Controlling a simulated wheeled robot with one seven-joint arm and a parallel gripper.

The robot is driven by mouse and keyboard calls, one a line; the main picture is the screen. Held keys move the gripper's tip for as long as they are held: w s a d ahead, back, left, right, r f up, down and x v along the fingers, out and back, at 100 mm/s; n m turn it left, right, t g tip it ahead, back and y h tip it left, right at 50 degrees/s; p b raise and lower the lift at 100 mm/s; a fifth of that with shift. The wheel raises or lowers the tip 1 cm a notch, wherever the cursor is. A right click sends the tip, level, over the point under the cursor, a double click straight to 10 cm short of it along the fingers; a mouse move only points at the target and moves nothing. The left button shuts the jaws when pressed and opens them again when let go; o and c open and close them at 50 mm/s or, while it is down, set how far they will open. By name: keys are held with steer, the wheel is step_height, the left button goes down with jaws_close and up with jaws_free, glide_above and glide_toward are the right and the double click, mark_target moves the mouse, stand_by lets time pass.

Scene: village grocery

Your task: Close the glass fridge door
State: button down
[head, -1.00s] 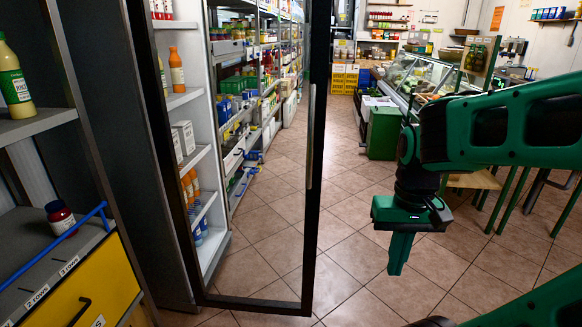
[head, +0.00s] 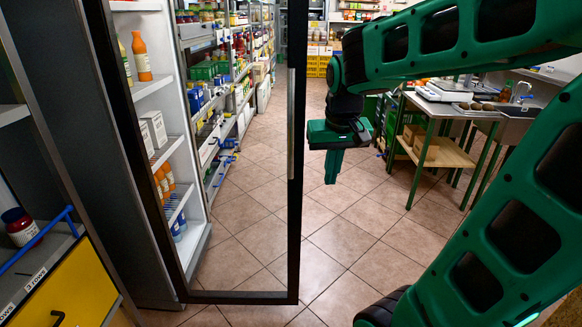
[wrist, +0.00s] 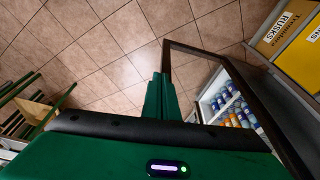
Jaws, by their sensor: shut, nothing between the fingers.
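The glass fridge door (head: 298,150) stands open, its dark frame upright and its clear pane showing the fridge (head: 150,90) and aisle behind. A pale vertical handle strip (head: 291,120) runs along its free edge. My gripper (head: 332,180) points down, just right of that edge in the head view, with a small gap in the picture. In the wrist view my gripper (wrist: 160,82) is shut and empty, and the door frame (wrist: 228,60) lies right beside it. I cannot tell whether they touch. Bottles and cartons stand on the fridge shelves.
A yellow-fronted drawer unit (head: 65,290) with a blue rail stands at the near left. A green-legged table (head: 440,150) with a wooden shelf stands on the right. Stocked shelves (head: 235,90) line the aisle behind. The tiled floor (head: 345,235) around the door is clear.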

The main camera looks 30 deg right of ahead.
steer(key=w+a+r+t, duration=0.2)
steer(key=w+a+r, duration=0.1)
steer(key=w, duration=0.6)
glide_above(291, 176)
steer(key=s, duration=0.2)
step_height(291, 176, down, 9)
steer(key=shift+a+n, duration=0.35)
steer(key=shift+n, duration=0.05)
